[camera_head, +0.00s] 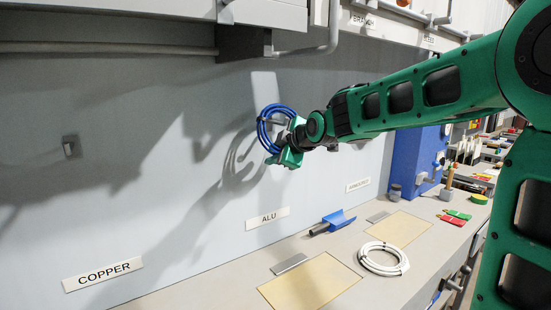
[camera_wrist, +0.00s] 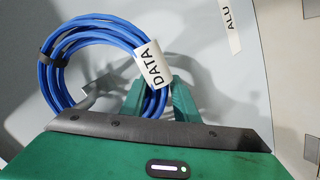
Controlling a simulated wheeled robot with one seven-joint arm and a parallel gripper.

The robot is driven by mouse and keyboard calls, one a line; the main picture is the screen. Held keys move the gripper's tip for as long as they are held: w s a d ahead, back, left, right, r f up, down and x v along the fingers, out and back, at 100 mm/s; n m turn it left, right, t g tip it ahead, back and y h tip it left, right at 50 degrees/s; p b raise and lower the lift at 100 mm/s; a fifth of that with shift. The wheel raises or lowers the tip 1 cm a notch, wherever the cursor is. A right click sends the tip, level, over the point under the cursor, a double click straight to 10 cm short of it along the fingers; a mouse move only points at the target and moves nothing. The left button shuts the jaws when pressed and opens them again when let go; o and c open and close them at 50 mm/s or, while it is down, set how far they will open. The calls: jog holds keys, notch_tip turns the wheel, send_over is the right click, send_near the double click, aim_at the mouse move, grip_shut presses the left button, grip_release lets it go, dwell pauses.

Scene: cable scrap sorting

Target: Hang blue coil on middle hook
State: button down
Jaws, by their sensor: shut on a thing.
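The blue coil (camera_head: 262,132) is a ring of several turns, held up near the grey wall above the ALU label (camera_head: 268,218). My gripper (camera_head: 287,143) is shut on one side of its ring. In the wrist view the coil (camera_wrist: 90,27) carries a white DATA tag (camera_wrist: 151,64) beside my fingers (camera_wrist: 158,96). A metal hook (camera_wrist: 97,88) shows through the ring's opening, on the ALU label's side of the wall. I cannot tell whether the coil touches it. In the head view the coil and gripper cover that spot.
Another hook (camera_head: 71,147) is bare above the COPPER label (camera_head: 103,273). A third label (camera_head: 358,185) is at the right. A white coil (camera_head: 383,258), a blue scoop-like piece (camera_head: 339,219) and tan mats (camera_head: 311,284) lie on the bench. A dark bracket (camera_head: 245,43) hangs overhead.

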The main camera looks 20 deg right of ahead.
jog(key=shift+w+a+f, duration=0.15)
jog(key=shift+w+f, duration=0.25)
jog(key=shift+f, duration=0.15)
jog(key=shift+w+a+f, duration=0.15)
jog(key=shift+w+f, duration=0.25)
jog(key=shift+f, duration=0.15)
jog(key=shift+s+f, duration=0.1)
jog(key=shift+f, duration=0.35)
jog(key=c, duration=1.3)
grip_release()
jog(key=shift+r, duration=0.1)
jog(key=shift+r, duration=0.1)
